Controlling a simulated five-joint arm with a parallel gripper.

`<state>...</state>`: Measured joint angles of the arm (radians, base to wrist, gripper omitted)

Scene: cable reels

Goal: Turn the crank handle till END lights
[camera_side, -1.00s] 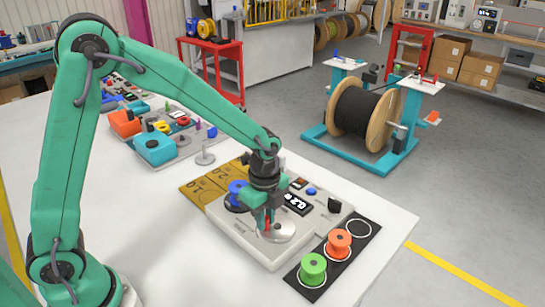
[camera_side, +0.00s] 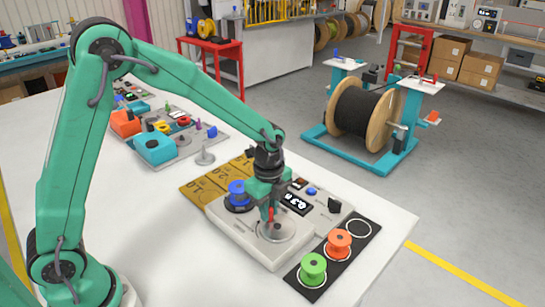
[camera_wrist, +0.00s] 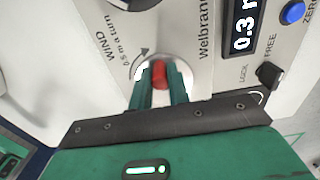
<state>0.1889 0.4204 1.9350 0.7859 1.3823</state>
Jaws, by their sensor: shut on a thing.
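The crank handle is a red knob (camera_wrist: 159,74) on a round silvery crank disc (camera_side: 284,232) on the light-grey winding machine (camera_side: 262,255). My gripper (camera_side: 270,214) points down over the disc and is shut on the red handle, whose top shows between the two green fingers in the wrist view (camera_wrist: 160,84). The machine's display (camera_wrist: 243,30) reads about 0.3. A label beside the disc reads WIND, with a curved arrow. A blue reel (camera_side: 238,190) sits at the machine's far left. I cannot make out a lit END lamp.
A blue ZERO button (camera_wrist: 291,12) and a black LOCK/FREE knob (camera_wrist: 270,75) are close to the display. A green reel (camera_side: 313,268) and an orange reel (camera_side: 338,243) stand on a black mat (camera_side: 320,286) at the right. Yellow-brown boards (camera_side: 198,193) lie behind the machine.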

